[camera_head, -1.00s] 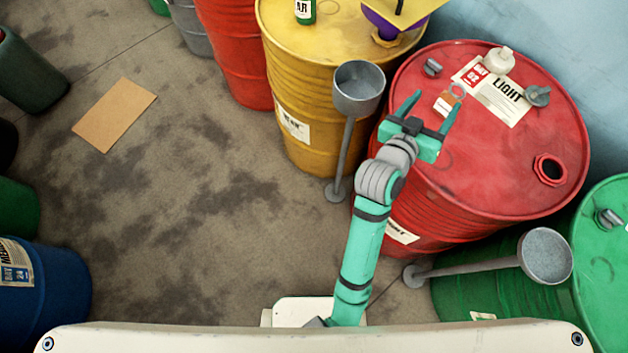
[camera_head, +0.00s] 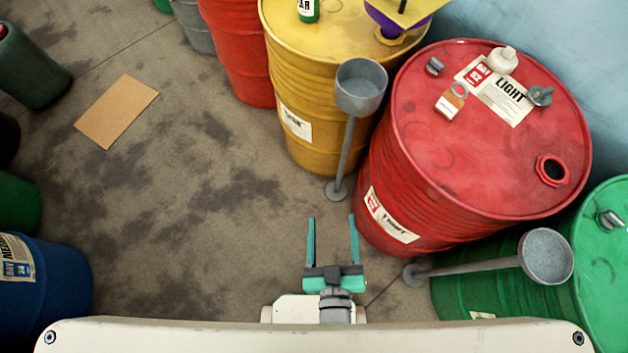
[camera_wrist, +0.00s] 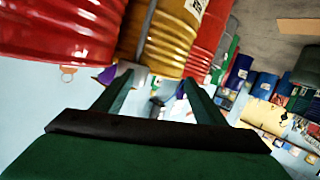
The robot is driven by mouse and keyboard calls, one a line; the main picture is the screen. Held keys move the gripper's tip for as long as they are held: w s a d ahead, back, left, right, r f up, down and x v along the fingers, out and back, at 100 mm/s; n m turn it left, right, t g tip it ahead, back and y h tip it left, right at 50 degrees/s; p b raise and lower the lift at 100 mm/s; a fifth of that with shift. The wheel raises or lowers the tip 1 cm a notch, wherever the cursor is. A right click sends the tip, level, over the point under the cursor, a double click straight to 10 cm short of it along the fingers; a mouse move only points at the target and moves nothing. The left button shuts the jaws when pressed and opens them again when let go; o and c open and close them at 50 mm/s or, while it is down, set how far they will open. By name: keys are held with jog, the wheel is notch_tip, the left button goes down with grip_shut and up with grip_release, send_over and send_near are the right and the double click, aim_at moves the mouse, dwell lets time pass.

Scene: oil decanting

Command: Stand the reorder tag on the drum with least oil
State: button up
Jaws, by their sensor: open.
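A small orange and white tag with a ring (camera_head: 451,102), apparently the reorder tag, is on top of the red drum (camera_head: 440,165) labelled LIGHT. I cannot tell clearly whether it stands or leans. My gripper (camera_head: 331,219) is open and empty, low in front of my body, left of the red drum and apart from it. The wrist view shows the two open fingers (camera_wrist: 156,82) with nothing between them. A yellow drum (camera_head: 325,40) stands behind the red one, and a green drum (camera_head: 605,260) is at the right. The oil levels inside are hidden.
Caps and a white bottle (camera_head: 502,60) sit on the red drum. A blue drum (camera_head: 50,285) is at left. Cardboard (camera_head: 116,111) lies on open floor.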

jog(key=s+a+r+m, duration=0.1)
jog(key=s+a+m, duration=0.1)
jog(key=s+a, duration=0.2)
jog(key=shift+a+v, duration=0.2)
jog(key=shift+v, duration=0.8)
jog(key=shift+r, duration=0.1)
